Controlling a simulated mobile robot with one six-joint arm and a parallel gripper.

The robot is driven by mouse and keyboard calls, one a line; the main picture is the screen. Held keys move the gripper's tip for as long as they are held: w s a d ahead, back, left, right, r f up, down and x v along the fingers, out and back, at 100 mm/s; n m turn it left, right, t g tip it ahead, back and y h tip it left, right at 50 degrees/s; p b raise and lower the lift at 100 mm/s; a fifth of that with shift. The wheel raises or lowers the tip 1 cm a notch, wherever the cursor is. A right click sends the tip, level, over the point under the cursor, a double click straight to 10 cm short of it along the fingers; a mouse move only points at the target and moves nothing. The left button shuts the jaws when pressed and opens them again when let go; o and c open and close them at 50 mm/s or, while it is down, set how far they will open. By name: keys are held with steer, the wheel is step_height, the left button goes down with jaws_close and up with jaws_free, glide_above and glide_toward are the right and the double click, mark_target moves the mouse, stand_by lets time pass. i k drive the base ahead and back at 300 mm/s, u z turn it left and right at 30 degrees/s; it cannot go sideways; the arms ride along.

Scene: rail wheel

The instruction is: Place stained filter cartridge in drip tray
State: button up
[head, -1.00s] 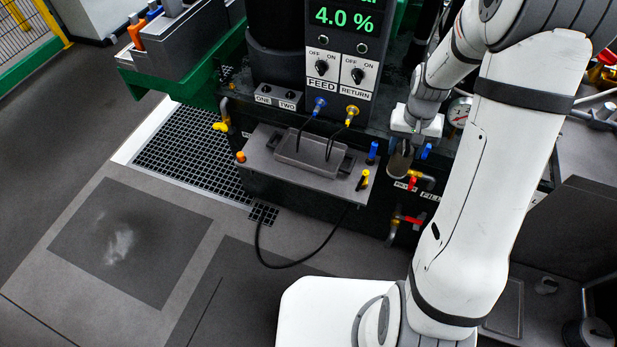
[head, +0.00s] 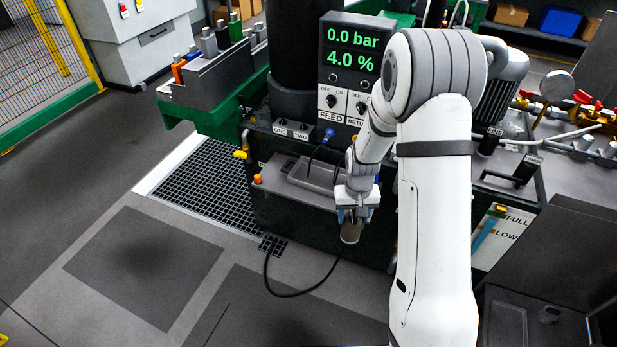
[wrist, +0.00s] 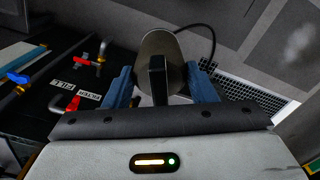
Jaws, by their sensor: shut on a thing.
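My gripper (head: 354,214) is shut on the filter cartridge (head: 350,234), a short grey-tan cylinder hanging below the fingers. In the wrist view the cartridge (wrist: 161,45) sits between the two blue fingers of my gripper (wrist: 160,78), with a black upright piece in front of it. Any stain is too small to make out. The grey drip tray (head: 312,177) lies on a ledge at the front of the machine. My gripper is at the tray's right front, and my wrist hides its right end.
A panel (head: 345,75) with green readouts and FEED and RETURN switches rises behind the tray. A blue hose fitting (head: 329,134) and an orange knob (head: 257,178) are close to the tray. A black cable (head: 285,293) loops over the floor. A floor grate (head: 205,180) lies left.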

mark_target(320, 179)
steer(key=u, duration=0.7)
steer(key=i, duration=1.3)
steer(key=z, duration=0.3)
